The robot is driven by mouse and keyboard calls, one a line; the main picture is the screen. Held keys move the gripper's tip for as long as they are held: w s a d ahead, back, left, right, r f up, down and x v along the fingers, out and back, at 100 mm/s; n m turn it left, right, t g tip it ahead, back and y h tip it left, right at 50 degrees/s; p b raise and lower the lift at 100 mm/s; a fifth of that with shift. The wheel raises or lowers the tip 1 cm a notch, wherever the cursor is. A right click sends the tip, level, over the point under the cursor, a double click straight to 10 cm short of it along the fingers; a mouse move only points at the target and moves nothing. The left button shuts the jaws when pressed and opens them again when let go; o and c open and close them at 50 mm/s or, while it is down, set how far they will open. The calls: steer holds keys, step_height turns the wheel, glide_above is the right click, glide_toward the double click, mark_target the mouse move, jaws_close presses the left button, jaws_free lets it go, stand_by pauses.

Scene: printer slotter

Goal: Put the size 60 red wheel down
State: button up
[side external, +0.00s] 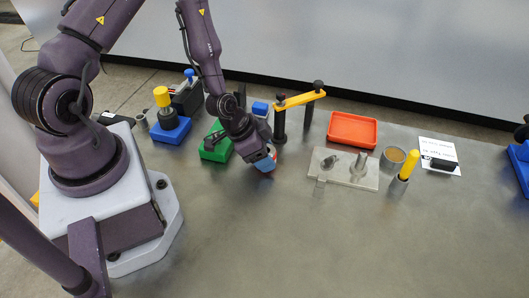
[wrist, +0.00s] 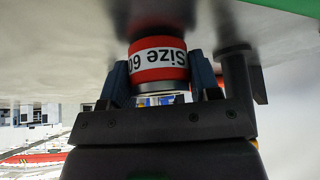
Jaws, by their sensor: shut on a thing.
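The size 60 red wheel (wrist: 158,60) is in the wrist view, with a white band reading "Size 60" upside down around its side. My gripper (wrist: 162,85) is shut on it, with a blue finger on each side. The far side of the wheel is close to the grey table surface; whether it touches cannot be told. In the side external view my gripper (side external: 266,160) is low over the table, beside the green block.
A green block (side external: 216,150) stands just left of my gripper. Black posts with a yellow bar (side external: 300,99) stand behind it. To the right are a red tray (side external: 352,130), a metal plate with pegs (side external: 343,172) and a yellow-handled tool (side external: 408,165). The front table is clear.

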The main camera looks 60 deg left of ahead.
steer(key=shift+f, duration=0.15)
steer(key=o, duration=0.9)
steer(key=shift+o, duration=0.2)
